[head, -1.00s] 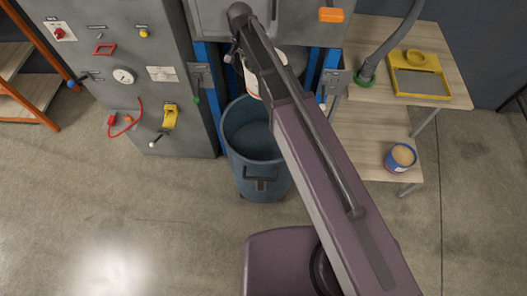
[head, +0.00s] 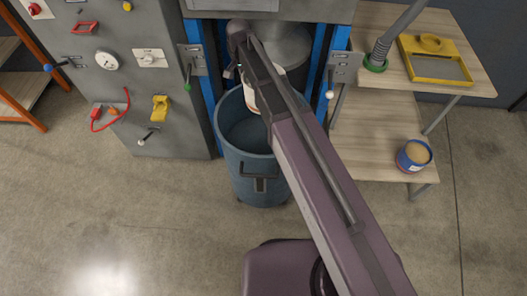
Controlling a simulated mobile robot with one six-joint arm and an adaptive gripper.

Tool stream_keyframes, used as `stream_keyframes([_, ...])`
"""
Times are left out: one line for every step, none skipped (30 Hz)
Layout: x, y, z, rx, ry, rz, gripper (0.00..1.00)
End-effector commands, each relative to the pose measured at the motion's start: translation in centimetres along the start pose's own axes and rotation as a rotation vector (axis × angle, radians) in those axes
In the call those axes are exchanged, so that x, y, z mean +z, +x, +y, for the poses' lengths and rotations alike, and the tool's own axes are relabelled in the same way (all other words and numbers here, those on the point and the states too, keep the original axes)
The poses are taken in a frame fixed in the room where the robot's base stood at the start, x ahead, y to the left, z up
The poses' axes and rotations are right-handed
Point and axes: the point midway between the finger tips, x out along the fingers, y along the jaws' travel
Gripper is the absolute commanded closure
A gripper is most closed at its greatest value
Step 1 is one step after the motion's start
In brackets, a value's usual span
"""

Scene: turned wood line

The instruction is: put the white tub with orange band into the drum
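The white tub with orange band (head: 249,97) shows in the head view beside my arm's far end, partly hidden behind the arm. It hangs in the air over the far part of the drum's opening. The drum (head: 255,180) is a blue-grey open bin with a dark front handle, standing on the floor. Its visible inside looks empty; its right part is hidden by my arm. My gripper (head: 238,72) is mostly hidden behind the arm's end. It appears shut on the tub, though the fingertips cannot be made out.
A grey machine with blue posts (head: 208,95) and small levers stands behind the drum. A grey panel (head: 125,95) with a gauge stands left. A wooden bench at right holds a yellow tray (head: 435,80) and, lower, a blue tub (head: 414,155). Floor in front is clear.

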Motion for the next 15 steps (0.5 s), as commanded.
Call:
stream_keyframes([0.1,1.8,-0.1,0.001,-0.001,0.000,1.00])
stream_keyframes([0.1,2.3,-0.1,0.001,-0.001,0.000,1.00])
stream_keyframes([0.1,3.0,-0.2,0.001,-0.001,0.000,1.00])
stream_keyframes([0.1,3.5,-0.2,0.001,-0.002,0.000,1.00])
stream_keyframes([0.2,4.0,-0.3,0.002,-0.002,0.000,1.00])
stream_keyframes([0.2,4.6,-0.3,0.002,-0.002,0.000,1.00])
stream_keyframes([0.2,5.1,-0.3,0.002,-0.002,0.000,1.00])
stream_keyframes([0.2,5.6,-0.4,0.002,-0.003,0.000,1.00])
stream_keyframes([0.3,6.3,-0.4,0.002,-0.003,0.000,1.00])
stream_keyframes([0.3,6.8,-0.5,0.003,-0.003,0.000,1.00])
stream_keyframes([0.3,7.3,-0.5,0.003,-0.004,0.000,1.00])
stream_keyframes([0.3,8.0,-0.5,0.003,-0.004,0.000,1.00])
stream_keyframes([0.4,8.5,-0.6,0.003,-0.004,0.000,1.00])
stream_keyframes([0.4,9.0,-0.6,0.004,-0.005,0.000,1.00])
stream_keyframes([0.4,9.6,-0.7,0.004,-0.005,0.000,1.00])
